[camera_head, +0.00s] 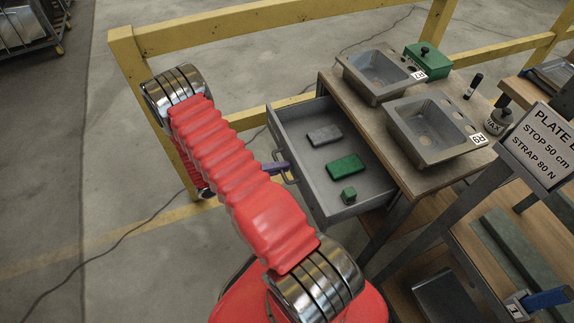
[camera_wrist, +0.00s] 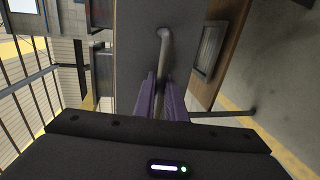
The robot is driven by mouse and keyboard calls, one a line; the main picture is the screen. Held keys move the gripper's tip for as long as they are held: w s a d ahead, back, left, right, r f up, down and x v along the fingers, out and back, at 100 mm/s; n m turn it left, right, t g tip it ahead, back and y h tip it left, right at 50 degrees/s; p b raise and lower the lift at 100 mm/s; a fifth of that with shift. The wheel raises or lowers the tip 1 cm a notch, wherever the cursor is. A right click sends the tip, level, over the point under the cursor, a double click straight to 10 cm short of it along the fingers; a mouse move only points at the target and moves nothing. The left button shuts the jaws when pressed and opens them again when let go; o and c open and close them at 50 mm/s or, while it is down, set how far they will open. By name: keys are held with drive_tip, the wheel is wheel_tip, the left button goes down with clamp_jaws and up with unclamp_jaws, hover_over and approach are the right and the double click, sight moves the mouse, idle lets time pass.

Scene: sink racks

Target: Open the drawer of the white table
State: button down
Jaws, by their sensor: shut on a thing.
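The table (camera_head: 385,136) has a wooden top and a grey metal drawer (camera_head: 309,200), which is pulled out towards the left. The drawer front also shows in the wrist view (camera_wrist: 137,40). A bar handle (camera_head: 291,179) is on the drawer front. It runs between my purple fingers in the wrist view (camera_wrist: 164,48). My gripper (camera_wrist: 162,98) is shut on the handle. In the head view my purple gripper (camera_head: 278,168) shows at the handle, partly hidden by my red arm.
Inside the drawer are a grey block (camera_head: 324,135), a green block (camera_head: 346,167) and a small green cube (camera_head: 349,195). Two metal sinks (camera_head: 382,72) (camera_head: 433,130) stand on the tabletop. A yellow rail (camera_head: 230,30) runs behind. Open floor lies left.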

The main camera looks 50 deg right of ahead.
drive_tip(key=shift+a+f, duration=0.1)
drive_tip(key=shift+f, duration=0.1)
drive_tip(key=c, duration=2.2)
unclamp_jaws()
drive_tip(key=shift+o, duration=0.5)
drive_tip(key=shift+r, duration=0.1)
drive_tip(key=v, duration=1.3)
drive_tip(key=shift+w+a, duration=0.25)
drive_tip(key=shift+a, duration=0.1)
